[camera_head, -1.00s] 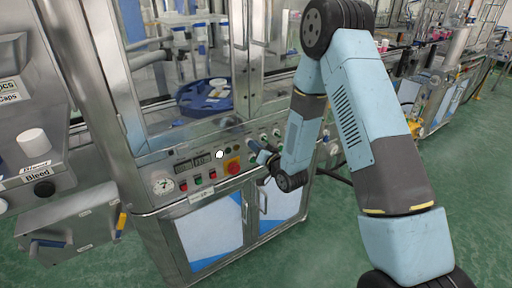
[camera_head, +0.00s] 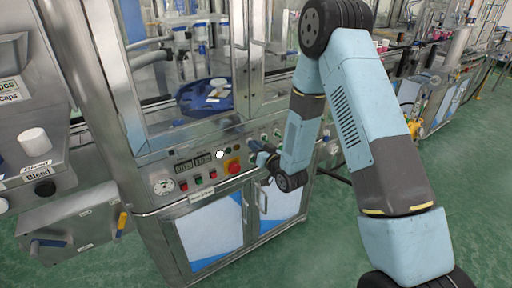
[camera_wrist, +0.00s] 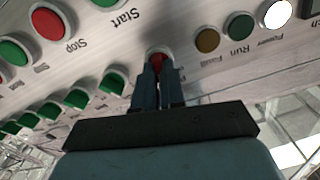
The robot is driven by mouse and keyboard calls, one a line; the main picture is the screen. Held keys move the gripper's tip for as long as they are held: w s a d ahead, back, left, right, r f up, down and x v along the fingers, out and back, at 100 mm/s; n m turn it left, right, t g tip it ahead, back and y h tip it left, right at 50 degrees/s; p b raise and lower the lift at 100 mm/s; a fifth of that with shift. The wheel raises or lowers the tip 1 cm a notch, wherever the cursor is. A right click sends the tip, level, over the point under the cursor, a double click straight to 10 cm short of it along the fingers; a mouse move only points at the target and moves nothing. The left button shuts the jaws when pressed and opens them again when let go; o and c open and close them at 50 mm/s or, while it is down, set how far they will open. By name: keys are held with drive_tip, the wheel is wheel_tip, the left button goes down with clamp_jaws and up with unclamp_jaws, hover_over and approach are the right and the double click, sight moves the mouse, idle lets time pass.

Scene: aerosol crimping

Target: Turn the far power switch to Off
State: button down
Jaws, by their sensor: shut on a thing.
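The power switch (camera_wrist: 158,57) shows in the wrist view as a small red knob in a pale ring on the grey panel. My gripper (camera_wrist: 158,72) has its two dark fingers closed around the knob, which is partly hidden between the tips. The lamp marked Power (camera_wrist: 276,14) is lit white. In the head view my gripper (camera_head: 257,151) is against the front control panel (camera_head: 208,148), right of the red emergency button (camera_head: 233,167). The switch is hidden there. Its set position cannot be read.
Near the switch in the wrist view are a green Start button (camera_wrist: 114,10), a red Stop button (camera_wrist: 49,21) and several green switches (camera_wrist: 77,98). A blue round table (camera_head: 190,101) sits behind the machine's glass. Green floor (camera_head: 330,245) is open in front.

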drive_tip(key=shift+s+a+f+n, duration=0.1)
drive_tip(key=shift+n, duration=2.05)
drive_tip(key=shift+s+f+n, duration=0.1)
drive_tip(key=shift+n, duration=2.05)
drive_tip(key=c, duration=1.2)
unclamp_jaws()
drive_tip(key=shift+w, duration=0.1)
